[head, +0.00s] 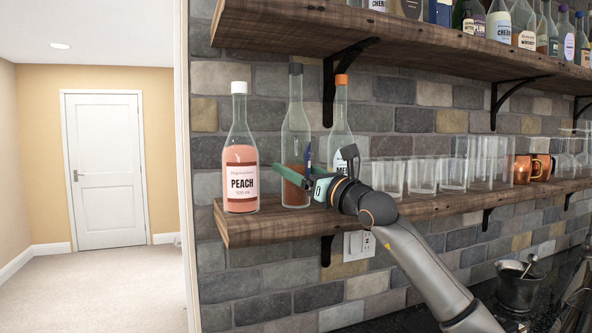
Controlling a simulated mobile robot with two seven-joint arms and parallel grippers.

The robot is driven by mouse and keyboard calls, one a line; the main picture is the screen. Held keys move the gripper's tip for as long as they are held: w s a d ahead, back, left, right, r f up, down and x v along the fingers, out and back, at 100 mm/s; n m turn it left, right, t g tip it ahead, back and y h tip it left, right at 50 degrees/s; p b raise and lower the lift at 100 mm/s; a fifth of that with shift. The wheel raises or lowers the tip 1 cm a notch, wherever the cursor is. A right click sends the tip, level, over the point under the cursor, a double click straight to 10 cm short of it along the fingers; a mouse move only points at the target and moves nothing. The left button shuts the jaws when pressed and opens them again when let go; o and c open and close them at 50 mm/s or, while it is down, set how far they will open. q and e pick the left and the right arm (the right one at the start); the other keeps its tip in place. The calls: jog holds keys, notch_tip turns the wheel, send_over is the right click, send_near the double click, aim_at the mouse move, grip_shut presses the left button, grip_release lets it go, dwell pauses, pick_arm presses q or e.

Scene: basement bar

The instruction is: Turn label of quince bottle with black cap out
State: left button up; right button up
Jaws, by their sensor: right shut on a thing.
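The quince bottle with the black cap (296,121) stands upright on the lower wooden shelf, between two other bottles. It is clear glass with reddish-brown liquid in its lower part. No label shows on the side facing me, so its name cannot be read. My right gripper (297,171) reaches in from the right at the bottle's lower body. Its green-tipped fingers are shut on the bottle and cover part of it. My left gripper is not in view.
A peach bottle (240,165) with a white cap stands close left. An orange-capped bottle (340,120) stands close right, partly hidden by my gripper. Clear glasses (421,176) and copper mugs (522,169) line the lower shelf (262,229). An upper shelf (290,32) hangs above.

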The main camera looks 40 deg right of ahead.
jog(key=shift+a+f+m+h+b, duration=0.1)
jog(key=shift+m+h+b, duration=0.5)
jog(key=shift+h+b, duration=0.5)
jog(key=shift+m+g+h+b, duration=0.3)
jog(key=shift+m+h+b, duration=0.5)
jog(key=shift+h, duration=0.8)
jog(key=o, duration=1.2)
jog(key=shift+y, duration=0.3)
